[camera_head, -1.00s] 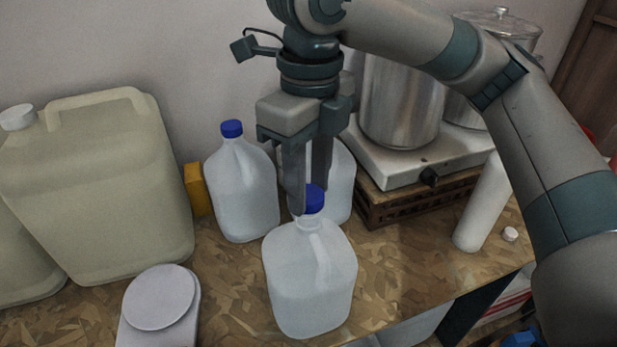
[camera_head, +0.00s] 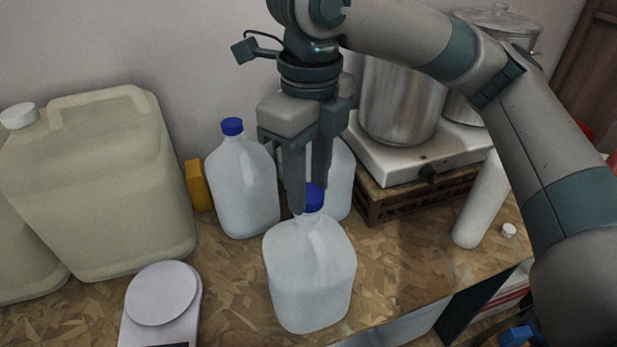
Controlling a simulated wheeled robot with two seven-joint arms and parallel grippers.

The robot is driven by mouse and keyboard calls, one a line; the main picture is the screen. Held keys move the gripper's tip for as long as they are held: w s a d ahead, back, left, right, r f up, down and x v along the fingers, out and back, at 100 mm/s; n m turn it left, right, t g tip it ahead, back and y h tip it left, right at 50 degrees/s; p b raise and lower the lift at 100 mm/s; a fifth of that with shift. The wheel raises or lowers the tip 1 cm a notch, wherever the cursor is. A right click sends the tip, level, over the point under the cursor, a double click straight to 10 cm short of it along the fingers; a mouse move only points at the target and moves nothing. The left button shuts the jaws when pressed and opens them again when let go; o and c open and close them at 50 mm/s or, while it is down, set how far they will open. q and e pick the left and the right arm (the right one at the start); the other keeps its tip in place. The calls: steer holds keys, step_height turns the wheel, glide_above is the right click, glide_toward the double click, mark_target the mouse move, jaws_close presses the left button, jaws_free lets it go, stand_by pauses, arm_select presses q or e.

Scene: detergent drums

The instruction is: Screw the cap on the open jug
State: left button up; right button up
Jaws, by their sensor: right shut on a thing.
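The front jug (camera_head: 308,275) is clear and stands upright on the table near its front edge. A blue cap (camera_head: 313,198) sits at the mouth of this jug. My right gripper (camera_head: 308,200) points straight down from above and is shut on the blue cap. I cannot tell how far the cap is turned onto the neck. My left gripper is not in view.
A capped clear jug (camera_head: 243,185) stands behind to the left, and another jug (camera_head: 340,180) is partly hidden behind my gripper. A large beige canister (camera_head: 110,190), a scale (camera_head: 162,295), a hot plate (camera_head: 425,155) with a steel pot (camera_head: 400,100) and a white bottle (camera_head: 478,205) surround it.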

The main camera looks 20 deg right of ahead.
steer(key=shift+f+p, duration=0.1)
steer(key=shift+p, duration=0.35)
stand_by(0.7)
steer(key=shift+f, duration=0.9)
stand_by(1.8)
steer(key=shift+f+p, duration=0.25)
steer(key=shift+p, duration=0.25)
stand_by(0.6)
steer(key=shift+m+p, duration=1.6)
steer(key=shift+m, duration=0.1)
steer(key=shift+m+p, duration=0.65)
steer(key=shift+m, duration=0.45)
steer(key=shift+f, duration=0.1)
steer(key=shift+p, duration=0.3)
